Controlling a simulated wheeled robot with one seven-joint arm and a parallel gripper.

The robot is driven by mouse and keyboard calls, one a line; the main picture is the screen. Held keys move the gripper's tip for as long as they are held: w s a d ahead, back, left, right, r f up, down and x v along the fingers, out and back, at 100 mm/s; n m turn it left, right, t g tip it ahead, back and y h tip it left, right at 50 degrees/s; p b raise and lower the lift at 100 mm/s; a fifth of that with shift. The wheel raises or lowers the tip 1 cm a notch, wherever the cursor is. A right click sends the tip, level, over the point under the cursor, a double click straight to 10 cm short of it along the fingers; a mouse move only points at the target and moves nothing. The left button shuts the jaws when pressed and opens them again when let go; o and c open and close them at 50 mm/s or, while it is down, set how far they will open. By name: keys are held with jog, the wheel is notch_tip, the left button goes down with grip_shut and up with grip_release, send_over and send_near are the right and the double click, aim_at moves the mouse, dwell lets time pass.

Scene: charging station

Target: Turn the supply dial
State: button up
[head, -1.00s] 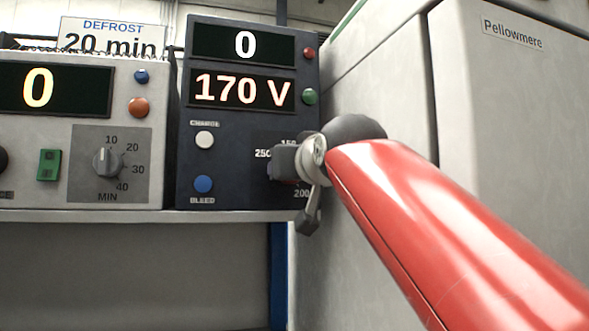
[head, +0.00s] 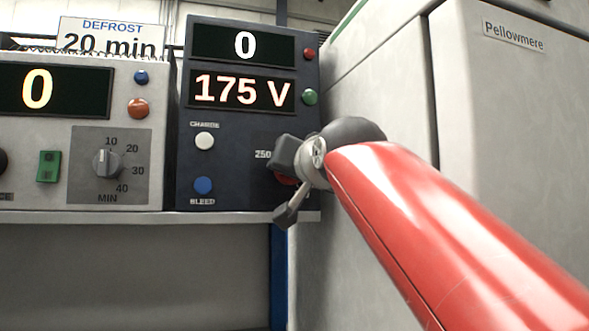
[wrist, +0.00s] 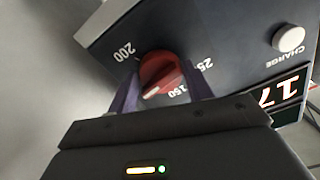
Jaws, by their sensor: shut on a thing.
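The supply dial is a red knob (wrist: 160,74) on the dark panel of the supply unit (head: 232,150). In the wrist view its pale pointer mark lies near the 150 label, and 200 and 250 show around it. My gripper (wrist: 162,88) is shut on the dial, one finger on each side. In the head view my gripper (head: 285,165) hides most of the dial, and a bit of red shows below it. The supply's lower display (head: 242,91) reads 175 V and the upper one (head: 243,45) reads 0.
The supply also bears a white CHARGE button (head: 204,141), a blue BLEED button (head: 203,185), and red and green buttons at the right edge. A grey defrost timer unit (head: 70,140) stands to its left. A pale cabinet (head: 510,130) stands to the right.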

jog(key=shift+m, duration=0.8)
jog(key=o, duration=1)
jog(key=shift+s+d+b, duration=0.2)
jog(key=shift+s+d, duration=0.05)
jog(key=shift+s, duration=1)
jog(key=shift+s+d+b, duration=0.25)
jog(key=shift+s, duration=1.05)
jog(key=shift+s+d+b, duration=0.2)
jog(key=shift+s+d, duration=0.05)
jog(key=shift+s, duration=1)
